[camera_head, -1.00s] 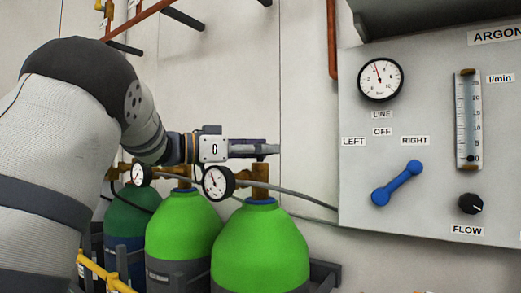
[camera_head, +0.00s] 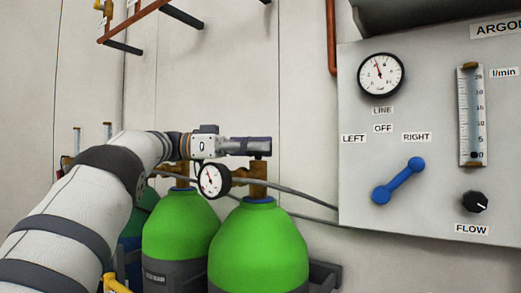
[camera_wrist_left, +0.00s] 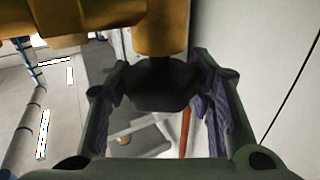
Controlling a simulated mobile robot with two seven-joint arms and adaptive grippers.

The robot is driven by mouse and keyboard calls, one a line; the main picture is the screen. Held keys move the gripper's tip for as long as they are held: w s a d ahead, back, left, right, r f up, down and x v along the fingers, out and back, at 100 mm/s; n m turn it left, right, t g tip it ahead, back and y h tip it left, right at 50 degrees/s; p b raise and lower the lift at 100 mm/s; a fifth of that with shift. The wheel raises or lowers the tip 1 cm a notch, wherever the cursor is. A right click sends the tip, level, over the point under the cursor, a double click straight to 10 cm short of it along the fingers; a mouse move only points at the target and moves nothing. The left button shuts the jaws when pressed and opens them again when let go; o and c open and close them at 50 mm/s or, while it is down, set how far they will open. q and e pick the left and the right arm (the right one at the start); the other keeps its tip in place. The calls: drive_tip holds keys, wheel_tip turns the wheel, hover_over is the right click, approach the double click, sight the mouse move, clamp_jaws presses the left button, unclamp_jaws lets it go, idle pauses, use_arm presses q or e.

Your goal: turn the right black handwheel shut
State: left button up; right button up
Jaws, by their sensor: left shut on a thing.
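My left gripper (camera_head: 262,147) is level at the top of the brass valve on the right green cylinder (camera_head: 258,240). In the left wrist view its two fingers stand on either side of the black handwheel (camera_wrist_left: 160,86), below a brass valve body (camera_wrist_left: 160,28). The gripper is shut on the handwheel. In the head view the fingers hide most of the handwheel. My right gripper is in neither view.
A second green cylinder (camera_head: 180,230) stands close on the left, with a round gauge (camera_head: 213,180) between the valves. A grey hose runs to the panel (camera_head: 440,140), which bears a blue lever (camera_head: 398,181), a line gauge (camera_head: 380,75) and a black flow knob (camera_head: 474,202).

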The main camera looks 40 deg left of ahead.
use_arm(q)
drive_tip(key=shift+g, duration=0.3)
drive_tip(key=o, duration=1.2)
drive_tip(key=shift+r, duration=0.1)
